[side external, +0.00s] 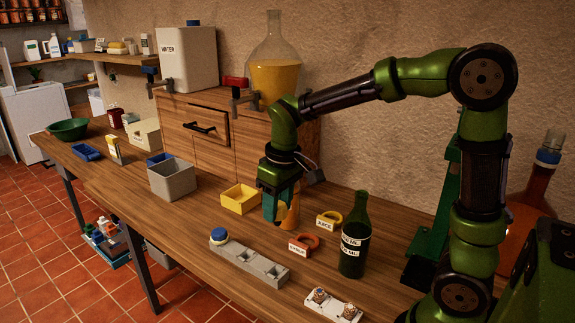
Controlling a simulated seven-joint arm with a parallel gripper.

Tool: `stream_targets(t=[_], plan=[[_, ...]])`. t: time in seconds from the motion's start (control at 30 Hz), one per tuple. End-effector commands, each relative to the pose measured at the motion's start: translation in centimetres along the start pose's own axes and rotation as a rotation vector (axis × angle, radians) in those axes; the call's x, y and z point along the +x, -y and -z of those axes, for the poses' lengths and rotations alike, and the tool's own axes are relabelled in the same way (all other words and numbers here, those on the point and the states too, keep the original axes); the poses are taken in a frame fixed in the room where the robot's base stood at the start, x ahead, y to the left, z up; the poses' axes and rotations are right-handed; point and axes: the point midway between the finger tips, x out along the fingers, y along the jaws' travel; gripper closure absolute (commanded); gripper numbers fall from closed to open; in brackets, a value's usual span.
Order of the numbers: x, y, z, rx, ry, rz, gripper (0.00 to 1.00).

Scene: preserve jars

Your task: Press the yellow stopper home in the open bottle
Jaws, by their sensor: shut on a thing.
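A dark green bottle (355,240) with white label bands stands upright on the wooden bench, right of my gripper. Its neck shows no visible stopper, though the mouth is small in this view. My gripper (275,214) points down over the bench, left of the bottle and apart from it. Its fingers are shut on a small yellow thing (281,213), seemingly the yellow stopper and mostly hidden by the fingers. An orange cone-shaped thing (291,216) shows just behind the fingers; I cannot tell whether it touches them.
A grey holder (250,262) with a blue-topped piece (219,236) and a white holder (332,304) lie in front. A yellow tray (240,198) and grey bin (172,181) stand left.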

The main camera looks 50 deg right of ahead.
Motion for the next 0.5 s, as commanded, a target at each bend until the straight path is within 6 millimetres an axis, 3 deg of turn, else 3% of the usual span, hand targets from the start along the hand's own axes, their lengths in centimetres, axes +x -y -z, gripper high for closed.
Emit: stream_targets(t=[0.13,0.17,0.3,0.5], plan=[[0.0,0.0,0.0,0.0,0.001,0.0,0.93],[0.0,0.0,0.0,0.0,0.001,0.0,0.58],[0.1,0.0,0.0,0.0,0.001,0.0,0.78],[-0.9,-1.2,-0.3,0.035,-0.001,-0.001,0.78]])
